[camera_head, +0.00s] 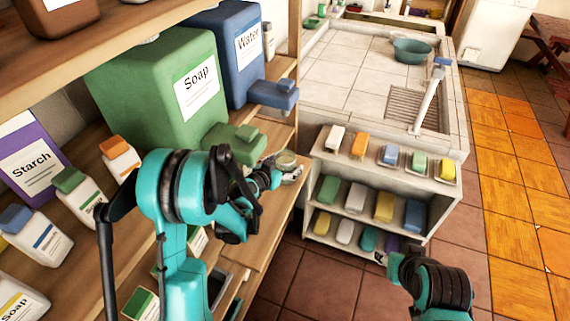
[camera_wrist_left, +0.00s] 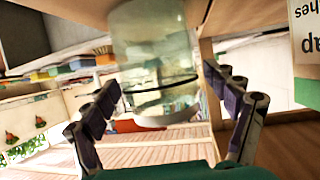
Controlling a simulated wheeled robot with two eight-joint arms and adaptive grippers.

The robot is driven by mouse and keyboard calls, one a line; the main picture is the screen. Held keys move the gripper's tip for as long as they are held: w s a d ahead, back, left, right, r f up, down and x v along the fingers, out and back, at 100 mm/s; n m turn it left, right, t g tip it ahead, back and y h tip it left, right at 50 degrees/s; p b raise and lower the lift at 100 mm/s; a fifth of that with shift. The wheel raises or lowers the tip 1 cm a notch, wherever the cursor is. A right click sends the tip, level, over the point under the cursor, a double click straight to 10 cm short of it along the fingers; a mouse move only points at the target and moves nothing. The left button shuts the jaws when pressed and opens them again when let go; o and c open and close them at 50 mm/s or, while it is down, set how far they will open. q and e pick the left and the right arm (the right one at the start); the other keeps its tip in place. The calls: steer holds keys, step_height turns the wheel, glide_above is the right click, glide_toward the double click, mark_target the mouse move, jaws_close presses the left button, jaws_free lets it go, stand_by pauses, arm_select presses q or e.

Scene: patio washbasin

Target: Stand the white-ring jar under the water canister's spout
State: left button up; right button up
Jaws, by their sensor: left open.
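The blue water canister (camera_head: 222,50) stands on the shelf at upper left, its blue spout (camera_head: 273,95) jutting over the edge. A clear glass jar (camera_head: 288,163) stands on the lower wooden ledge. My left gripper (camera_head: 272,174) is beside the jar. Its open fingers (camera_wrist_left: 166,92) stand on either side of the jar, with gaps visible.
The green soap canister (camera_head: 160,85) with its spout (camera_head: 235,139) stands left of the water canister. Small bottles, including a starch bottle (camera_head: 30,160), line the shelf. Tiled floor lies open beyond.

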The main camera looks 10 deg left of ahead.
arm_select(q)
steer(key=shift+s+a+r+p, duration=0.1)
steer(key=shift+s+r+p, duration=0.15)
steer(key=shift+r+p, duration=0.05)
steer(key=s+a+r+n+g+y, duration=0.1)
steer(key=s+r, duration=0.3)
steer(key=s, duration=0.7)
steer(key=s+a+r+n+g+y+p, duration=0.1)
steer(key=s+r+g, duration=0.2)
steer(key=s, duration=0.7)
steer(key=s+a+r+n+g+y+p, duration=0.1)
steer(key=s+r, duration=0.3)
steer(key=s, duration=0.7)
steer(key=shift+s+a+r+n+g+y, duration=0.3)
steer(key=shift+r+n+g+y, duration=0.1)
steer(key=shift+g+y, duration=0.15)
